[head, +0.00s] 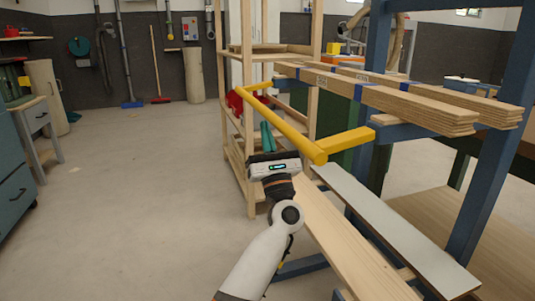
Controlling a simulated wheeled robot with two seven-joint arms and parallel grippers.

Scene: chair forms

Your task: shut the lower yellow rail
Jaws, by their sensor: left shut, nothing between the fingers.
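One yellow rail (289,125) shows, a long bar running away from me along the front of the blue rack. A short yellow arm (346,144) joins its near end to the rack side, and another yellow arm (258,86) joins its far end. I see no second yellow rail, so I cannot tell from the picture whether this is the lower one. My left gripper (267,137) is shut and empty. In the picture it is just left of and below the rail's near half. Whether it touches the rail is unclear. My right gripper is not in view.
A blue rack (489,150) on the right holds stacked boards (400,98). Below lie a pale plank (345,235) and a white-topped board (395,222). A wooden frame shelf (249,120) stands behind the rail. Open concrete floor (130,210) lies to the left.

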